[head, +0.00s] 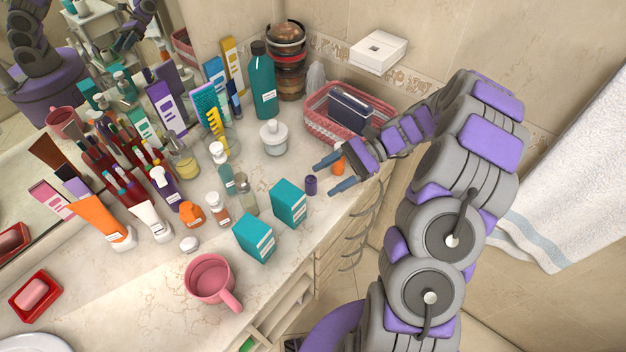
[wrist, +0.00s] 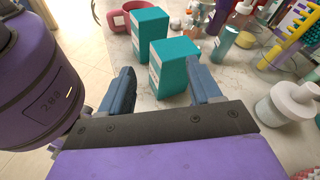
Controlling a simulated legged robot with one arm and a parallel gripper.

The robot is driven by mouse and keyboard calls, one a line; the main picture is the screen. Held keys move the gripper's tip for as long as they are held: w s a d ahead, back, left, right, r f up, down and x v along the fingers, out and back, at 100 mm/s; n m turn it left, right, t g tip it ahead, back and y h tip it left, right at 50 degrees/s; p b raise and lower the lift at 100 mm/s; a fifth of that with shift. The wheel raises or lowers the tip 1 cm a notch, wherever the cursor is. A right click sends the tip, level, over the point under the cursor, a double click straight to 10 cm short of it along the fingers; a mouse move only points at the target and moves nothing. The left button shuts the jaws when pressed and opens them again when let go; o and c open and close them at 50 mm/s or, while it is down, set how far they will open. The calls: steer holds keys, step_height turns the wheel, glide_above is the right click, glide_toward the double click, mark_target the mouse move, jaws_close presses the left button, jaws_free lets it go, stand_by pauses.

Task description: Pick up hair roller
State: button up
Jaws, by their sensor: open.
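My gripper (head: 323,179) is open at the counter's right edge, with its two blue fingers pointing left. A small orange cylinder (head: 338,165) shows between the fingers, close to the palm. A small purple cylinder (head: 311,185) stands on the counter just beyond the fingertips. Either could be the hair roller; I cannot tell which. In the wrist view my gripper (wrist: 160,68) is open, and neither cylinder can be made out there. I cannot tell whether the fingers touch anything.
Two teal boxes (head: 288,204) (head: 254,237) stand left of the gripper, and a pink mug (head: 212,278) is in front. A pink basket (head: 333,115) and a white jar (head: 274,137) stand behind. Many bottles and tubes crowd the left. Bare marble (head: 255,174) lies in the middle.

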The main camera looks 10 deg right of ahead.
steer(key=w+d+f+m+t+y+p, duration=0.2)
steer(key=w+d+f+m+t, duration=0.15)
steer(key=d+f, duration=0.2)
steer(key=m+t+y+p, duration=0.1)
steer(key=m+t, duration=0.3)
steer(key=m, duration=0.1)
glide_toward(311, 179)
steer(key=a, duration=0.2)
steer(key=a+f+b, duration=0.1)
steer(key=shift+w+f, duration=0.1)
steer(key=shift+w, duration=0.15)
steer(key=shift+b+x, duration=0.6)
steer(key=shift+x, duration=3)
steer(key=shift+w+d, duration=0.1)
steer(key=shift+d, duration=0.1)
steer(key=c, duration=1)
